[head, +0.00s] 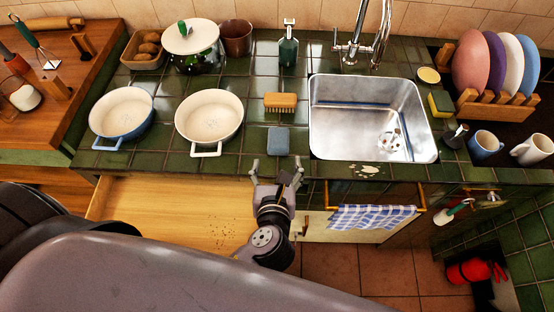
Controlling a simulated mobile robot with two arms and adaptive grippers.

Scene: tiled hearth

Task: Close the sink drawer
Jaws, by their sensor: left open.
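The sink drawer (150,205) stands open below the green tiled counter, left of the sink. Its pale wood interior shows, bare except for dark crumbs toward the right. My own body hides its front edge. My left gripper (277,172) is open, its fingers pointing up toward the counter's front edge at the drawer's right end. Nothing shows between the fingers. I cannot tell whether it touches the drawer. The steel sink (425,140) is set in the counter to the right. My right gripper is not in view.
Two pans (122,112) (209,117), a brush (281,101) and a grey-blue sponge (278,141) stand on the counter. A checked towel (372,217) hangs on a rail right of my gripper. A red object (472,270) is at lower right. Tiled floor (340,270) is clear.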

